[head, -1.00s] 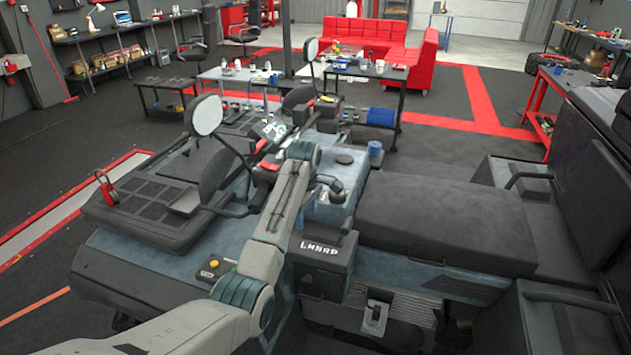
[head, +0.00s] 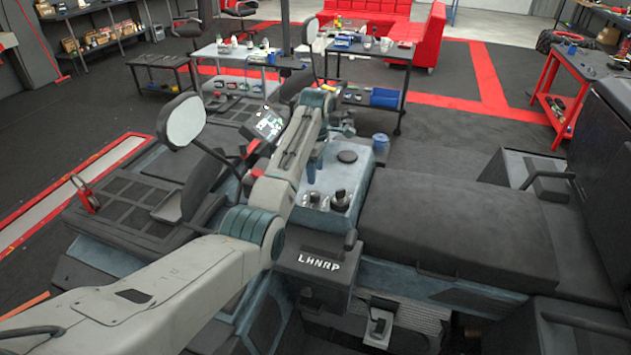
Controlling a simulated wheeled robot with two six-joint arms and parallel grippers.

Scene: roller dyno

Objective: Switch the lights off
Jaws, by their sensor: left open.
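No switch clearly marked for the lights can be made out. A small lit panel (head: 268,125) stands on the dark console of the vehicle, left of my left forearm. Two dark knobs (head: 340,201) stand on the blue-grey centre block (head: 347,172), near its front. A dark box lettered LHNRP (head: 318,264) is in front of them. My left arm reaches in from the lower left over the console. My left gripper (head: 342,124) is at its far end, small and dark, above the far end of the block. It is open and touches nothing that I can make out. My right gripper is out of view.
A round mirror (head: 182,120) on a stalk stands left of my arm. A wide dark seat (head: 458,228) fills the right. A red-framed bench (head: 580,75) and low tables (head: 240,53) stand beyond. Dark floor is clear behind the seat.

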